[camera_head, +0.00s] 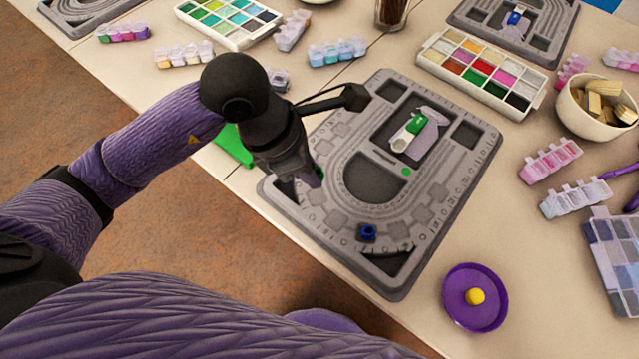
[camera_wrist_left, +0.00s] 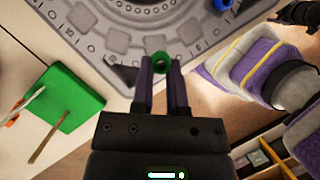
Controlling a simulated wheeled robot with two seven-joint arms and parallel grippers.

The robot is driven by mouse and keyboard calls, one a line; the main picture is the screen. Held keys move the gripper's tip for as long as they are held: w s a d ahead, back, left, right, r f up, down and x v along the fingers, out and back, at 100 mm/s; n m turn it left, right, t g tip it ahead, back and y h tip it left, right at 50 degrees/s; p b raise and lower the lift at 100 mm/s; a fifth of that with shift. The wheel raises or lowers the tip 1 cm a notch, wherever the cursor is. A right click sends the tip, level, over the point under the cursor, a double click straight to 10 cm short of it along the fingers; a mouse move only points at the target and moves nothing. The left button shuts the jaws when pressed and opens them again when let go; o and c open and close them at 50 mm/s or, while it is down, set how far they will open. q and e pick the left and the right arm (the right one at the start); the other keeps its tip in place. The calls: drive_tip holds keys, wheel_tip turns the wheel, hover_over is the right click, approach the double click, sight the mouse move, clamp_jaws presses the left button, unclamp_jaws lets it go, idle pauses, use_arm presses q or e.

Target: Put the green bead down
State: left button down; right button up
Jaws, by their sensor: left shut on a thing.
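My left gripper (camera_head: 316,180) is over the near left edge of the grey bead board (camera_head: 440,215), pointing down. In the left wrist view its two fingers (camera_wrist_left: 161,68) are shut on the green bead (camera_wrist_left: 160,58), a small ring at the fingertips. In the head view the fingers hide this bead, and I cannot tell its exact height over the board. A blue bead (camera_head: 367,232) stands on the board to the right of and nearer than the gripper. A small green spot (camera_head: 407,171) shows on the board's middle. My right gripper does not clearly show.
A green pad (camera_wrist_left: 65,98) lies left of the board. A green-and-white tool (camera_head: 408,132) lies in a board recess. Paint boxes (camera_head: 480,75) and a bowl (camera_head: 598,108) stand farther back.

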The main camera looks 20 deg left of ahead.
sight(317, 198)
use_arm(q)
wheel_tip(317, 198, down, 6)
drive_tip(key=shift+r+b, duration=0.2)
drive_tip(key=shift+b, duration=0.8)
drive_tip(key=shift+r, duration=0.2)
drive_tip(key=shift+f, duration=0.3)
drive_tip(key=c, duration=0.6)
unclamp_jaws()
use_arm(e)
drive_tip(key=f, duration=0.2)
drive_tip(key=shift+s+d+f, duration=0.25)
drive_tip(key=shift+s+f, duration=0.05)
drive_tip(key=shift+f, duration=0.1)
use_arm(q)
drive_tip(key=p+v, duration=0.5)
drive_tip(key=v, duration=0.7)
drive_tip(key=shift+r, duration=0.3)
use_arm(e)
drive_tip(key=r, duration=0.3)
drive_tip(key=w+r, duration=0.1)
drive_tip(key=r, duration=0.1)
drive_tip(key=shift+a, duration=0.3)
drive_tip(key=shift+d+r, duration=0.1)
drive_tip(key=shift+d, duration=0.15)
drive_tip(key=shift+w, duration=0.35)
